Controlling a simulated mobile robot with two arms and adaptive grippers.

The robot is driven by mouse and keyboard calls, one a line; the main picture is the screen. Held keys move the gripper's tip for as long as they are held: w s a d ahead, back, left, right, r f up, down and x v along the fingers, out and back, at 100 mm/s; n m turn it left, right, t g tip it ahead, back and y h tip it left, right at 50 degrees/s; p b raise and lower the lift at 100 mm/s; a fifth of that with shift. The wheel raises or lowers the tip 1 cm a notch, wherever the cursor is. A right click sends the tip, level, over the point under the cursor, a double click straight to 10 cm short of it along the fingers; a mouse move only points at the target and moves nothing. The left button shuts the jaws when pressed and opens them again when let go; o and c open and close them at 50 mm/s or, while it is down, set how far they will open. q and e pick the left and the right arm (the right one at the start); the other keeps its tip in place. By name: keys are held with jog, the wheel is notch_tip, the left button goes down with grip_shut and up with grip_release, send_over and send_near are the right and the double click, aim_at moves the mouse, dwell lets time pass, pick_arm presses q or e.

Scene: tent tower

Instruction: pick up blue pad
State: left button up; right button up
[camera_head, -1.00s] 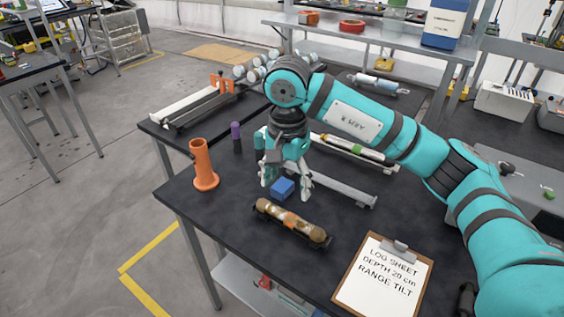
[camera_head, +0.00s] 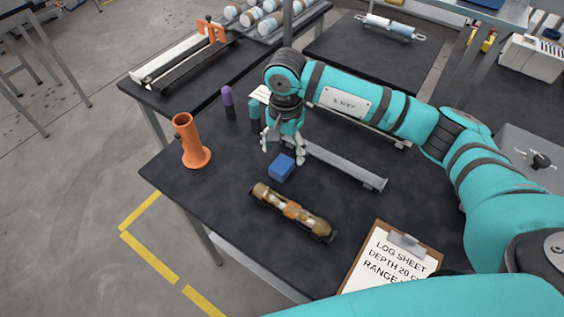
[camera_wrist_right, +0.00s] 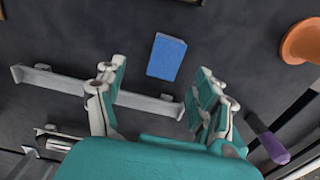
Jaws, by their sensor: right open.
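The blue pad (camera_head: 281,167) is a small blue block lying on the dark table top. It also shows in the right wrist view (camera_wrist_right: 166,57), ahead of the fingertips and roughly between their lines. My right gripper (camera_head: 284,155) is open and points down just behind the pad, in the head view close above its far side. In the right wrist view its two teal fingers (camera_wrist_right: 158,80) are spread wide with nothing between them. I cannot tell the exact height above the pad. My left gripper is not in view.
A brown tube with an orange band (camera_head: 291,211) lies in front of the pad. A grey rail (camera_head: 345,166) lies behind and right. An orange stand (camera_head: 190,141) and a purple-topped cylinder (camera_head: 228,103) stand left; a clipboard (camera_head: 349,287) lies front right.

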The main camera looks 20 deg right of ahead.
aim_at(282, 164)
jog(key=shift+f, duration=1.05)
jog(key=shift+w+a+f+p, duration=0.1)
jog(key=shift+f+p, duration=0.25)
jog(key=shift+p, duration=0.25)
jog(key=f, duration=0.1)
jog(key=f+p, duration=0.1)
jog(key=f, duration=0.1)
jog(key=shift+w+a+f+p, duration=0.2)
jog(key=shift+w+f+p, duration=0.05)
jog(key=shift+f+p, duration=0.05)
jog(key=shift+f, duration=0.4)
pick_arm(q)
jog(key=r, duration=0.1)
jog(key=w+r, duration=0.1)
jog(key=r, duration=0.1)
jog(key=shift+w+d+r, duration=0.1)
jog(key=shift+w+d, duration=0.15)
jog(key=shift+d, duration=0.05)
pick_arm(e)
jog(key=shift+c, duration=0.2)
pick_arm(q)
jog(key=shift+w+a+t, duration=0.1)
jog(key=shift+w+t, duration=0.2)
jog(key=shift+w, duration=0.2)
pick_arm(e)
jog(key=c, duration=0.9)
